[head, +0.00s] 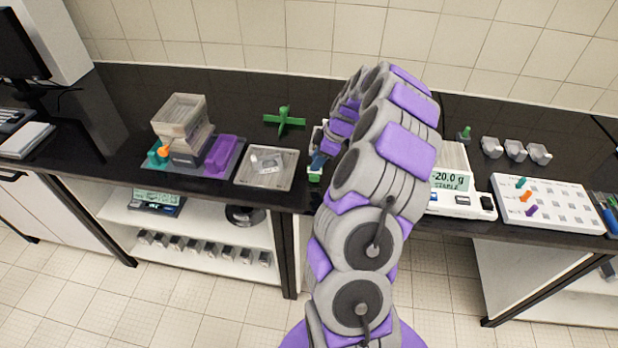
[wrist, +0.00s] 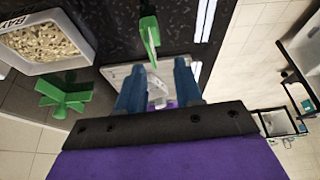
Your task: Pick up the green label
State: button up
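A thin upright green piece, seemingly the green label (wrist: 151,40), stands just beyond my fingertips in the wrist view, roughly in line with the gap between them. My gripper (wrist: 159,66) has two blue fingers spread apart with nothing held between them. In the head view my gripper (head: 318,160) is at the bench's front edge, right of the square metal tray. A small green piece (head: 315,176) shows just below the blue fingers there. My arm hides much of that area, and I cannot tell whether fingers and green piece touch.
A green cross-shaped piece (head: 284,121) lies behind the metal tray (head: 265,181). The sieve stack (head: 183,119) and purple holder (head: 222,155) stand left.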

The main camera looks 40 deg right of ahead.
aim_at(313, 174)
jog(key=d+f, duration=0.1)
jog(key=f, duration=0.1)
jog(key=w+d+f+b, duration=0.1)
jog(key=d+f, duration=0.1)
jog(key=shift+d+f, duration=0.1)
jog(key=shift+f, duration=0.2)
jog(key=a, duration=0.5)
jog(key=shift+w+a+r, duration=0.2)
jog(key=shift+w, duration=0.05)
jog(key=shift+c, duration=0.7)
jog(key=d, duration=0.4)
jog(key=shift+s+f, duration=0.2)
jog(key=shift+f, duration=0.2)
grip_shut()
jog(key=shift+w+a, duration=0.2)
jog(key=shift+a, duration=0.75)
jog(key=shift+a+r, duration=0.15)
jog(key=shift+a, duration=0.1)
jog(key=shift+r, duration=0.1)
